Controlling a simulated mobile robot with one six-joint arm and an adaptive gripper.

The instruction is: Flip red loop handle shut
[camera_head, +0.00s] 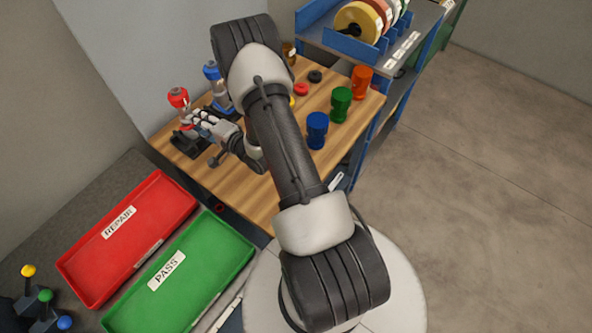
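The red loop handle (178,97) tops a small pump-like fixture at the left edge of the wooden table, beside the wall. It appears upright, but its exact tilt is too small to tell. My gripper (194,118) is just below and to the right of the red handle, close to its fixture. The fingers hide part of that fixture. I cannot tell whether they touch it or whether they are open or shut. A similar fixture with a blue handle (211,70) stands behind and to the right.
Blue (317,130), green (340,104) and orange (361,79) canisters stand on the wooden table (180,158). Small red and black discs lie behind my arm. A red REPAIR tray (75,265) and green PASS tray (120,318) lie front left. A rack with colored reels (357,22) stands behind.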

